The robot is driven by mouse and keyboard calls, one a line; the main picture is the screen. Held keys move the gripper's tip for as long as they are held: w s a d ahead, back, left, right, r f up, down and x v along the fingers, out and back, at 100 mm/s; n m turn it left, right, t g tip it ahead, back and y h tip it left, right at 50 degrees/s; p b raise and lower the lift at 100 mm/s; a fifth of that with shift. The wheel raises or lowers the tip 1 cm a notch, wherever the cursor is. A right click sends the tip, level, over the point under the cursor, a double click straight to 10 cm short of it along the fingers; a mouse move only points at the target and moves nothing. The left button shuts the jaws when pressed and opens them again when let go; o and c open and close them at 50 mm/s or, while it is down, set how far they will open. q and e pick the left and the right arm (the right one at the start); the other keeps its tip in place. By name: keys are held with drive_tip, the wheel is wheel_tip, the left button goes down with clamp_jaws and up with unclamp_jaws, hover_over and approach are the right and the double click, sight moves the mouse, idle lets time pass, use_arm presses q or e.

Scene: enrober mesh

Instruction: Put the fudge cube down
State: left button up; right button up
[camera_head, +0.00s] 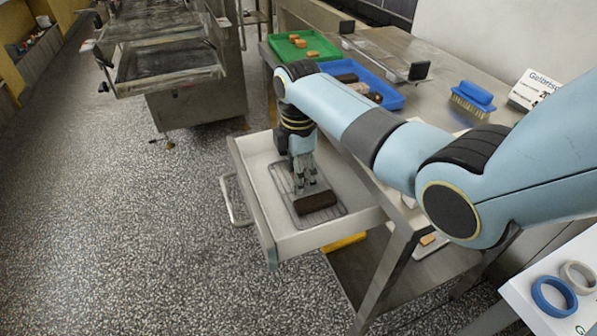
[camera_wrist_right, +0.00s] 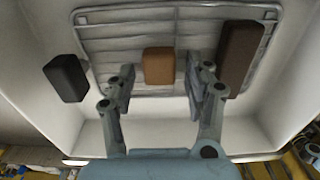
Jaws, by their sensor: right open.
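The fudge cube is the light brown block (camera_wrist_right: 158,66) on the wire rack (camera_wrist_right: 105,45) in the right wrist view. My right gripper (camera_wrist_right: 160,84) is open, with one finger on each side of the cube and a visible gap on both sides. In the head view my right gripper (camera_head: 306,186) points down into the open drawer (camera_head: 300,243), over the rack (camera_head: 341,210). I cannot pick out the cube there; the gripper likely hides it. My left gripper is not in view.
A dark brown bar (camera_head: 316,202) lies on the rack beside the gripper; it also shows in the wrist view (camera_wrist_right: 240,58). A black block (camera_wrist_right: 66,78) is at the rack's left edge. A green tray (camera_head: 322,43) and a blue tray (camera_head: 395,99) stand on the table.

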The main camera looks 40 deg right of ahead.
wheel_tip(320, 180, up, 12)
drive_tip(key=p, duration=0.1)
drive_tip(key=shift+r, duration=0.15)
idle(0.3)
idle(0.4)
